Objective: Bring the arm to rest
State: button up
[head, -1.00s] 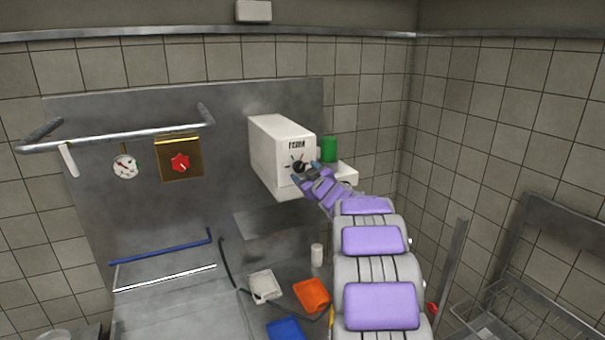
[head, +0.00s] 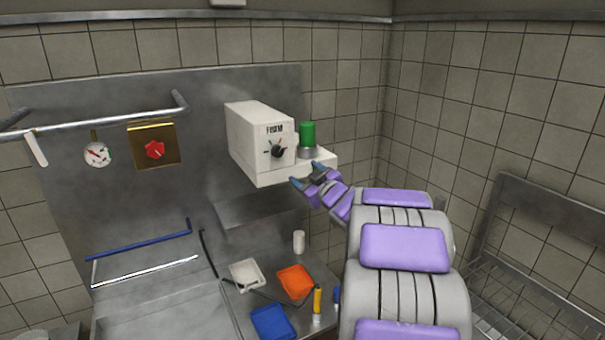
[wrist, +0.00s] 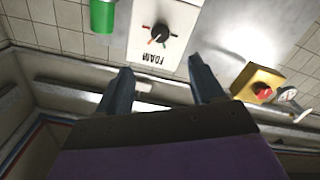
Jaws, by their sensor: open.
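My gripper (head: 305,174) is in front of the lower front edge of the white foam machine (head: 265,145), below its black knob (head: 278,150). Its two fingers are apart and nothing is between them. In the wrist view the gripper (wrist: 158,90) is open, with the machine's FOAM label and knob (wrist: 159,33) above the fingers. My arm reaches up from the lower right of the head view. A green canister (head: 307,134) stands on the machine's right side, just above the gripper.
On the counter below stand a white cup (head: 299,241), a white tray (head: 246,274), an orange tray (head: 295,282) and a blue tray (head: 272,322). A yellow bottle (head: 317,302) stands near my arm. A wire rack (head: 500,310) is at the right. A rail (head: 100,122) juts out at left.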

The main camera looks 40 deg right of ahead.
dwell(0.6)
jog(key=s+a+f+m+g+b, duration=0.2)
jog(key=s+a+f+g+b, duration=0.45)
jog(key=a+f, duration=0.55)
jog(key=s+a+f+m+g+b, duration=0.2)
jog(key=s+a+f+g+b, duration=0.4)
jog(key=a+f, duration=0.55)
jog(key=s+a+f+g+y+b, duration=0.1)
jog(key=s+a+f, duration=0.3)
jog(key=s, duration=0.4)
jog(key=s+a+f+n+g+y+b, duration=0.1)
jog(key=s+a+f+g+b, duration=0.2)
jog(key=s+a+f, duration=0.2)
jog(key=s+a+f+g+y+b, duration=0.2)
jog(key=s+a+f, duration=0.3)
jog(key=s, duration=0.7)
jog(key=shift+a+g+b, duration=0.45)
jog(key=shift+a+b, duration=0.05)
jog(key=shift+a, duration=0.55)
